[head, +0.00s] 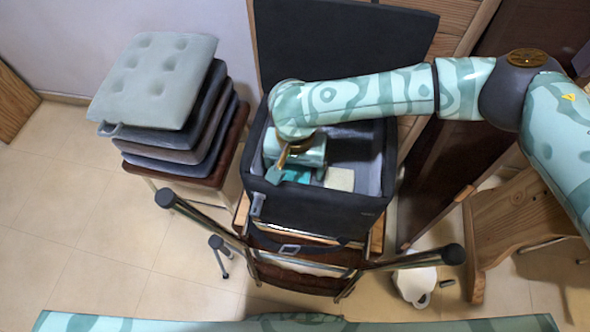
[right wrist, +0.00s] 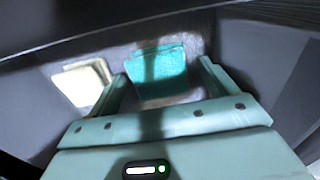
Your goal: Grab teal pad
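The teal pad (right wrist: 158,74) lies on the floor of the dark box (head: 315,215), near its inner wall. In the head view a part of the teal pad (head: 296,174) shows below my right gripper (head: 292,172). My right gripper reaches down into the box from above. In the right wrist view its two fingers stand wide apart, one on each side of the pad's near part, and the gripper (right wrist: 163,85) is open with nothing held. The fingertips look a little short of the pad's far edge; whether they touch it I cannot tell. My left gripper is out of view.
A cream pad (right wrist: 84,82) lies in the box beside the teal one; it also shows in the head view (head: 340,179). The box walls stand close around my gripper. The box's open lid (head: 340,40) rises behind. Stacked cushions (head: 155,80) stand at left.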

